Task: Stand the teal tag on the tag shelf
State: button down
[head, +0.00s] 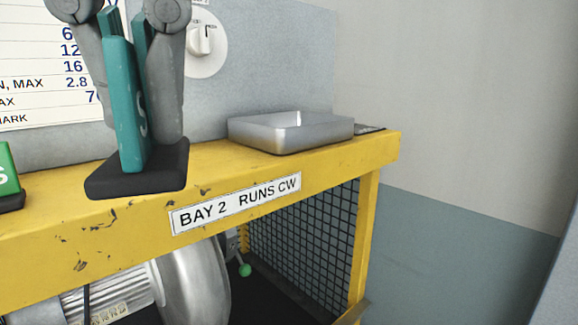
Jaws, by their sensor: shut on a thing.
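The teal tag (127,110) is an upright plate on a wide black base (140,172), at the upper left of the head view. My gripper (140,128) comes down from above, with one grey finger on each side of the plate, and is shut on it. The tag looks about upright. Its base overlaps the front edge of the yellow bench (330,150) in the picture; I cannot tell whether it touches or hangs in front. No surface is clearly marked as the tag shelf.
A green tag on a black base (6,170) is cut off at the left edge. A metal tray (290,138) sits on the bench at right. Behind stand a grey panel with a dial (202,42) and a printed chart (40,75). A "BAY 2 RUNS CW" label (235,203) is on the front.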

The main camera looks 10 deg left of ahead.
jog(key=shift+a, duration=0.4)
jog(key=w+a+p, duration=0.1)
jog(key=w+a, duration=0.2)
jog(key=w+a+f+p, duration=0.1)
jog(key=w+a, duration=0.2)
jog(key=a, duration=0.1)
jog(key=w+a+p, duration=0.1)
jog(key=w+a, duration=0.2)
jog(key=a, duration=0.1)
jog(key=shift+w+a+f, duration=0.15)
jog(key=shift+w+f, duration=0.05)
jog(key=shift+w, duration=0.15)
jog(key=shift+w+a+f, duration=0.1)
jog(key=shift+f, duration=1.7)
jog(key=shift+f, duration=0.1)
jog(key=c, duration=1.8)
grip_release()
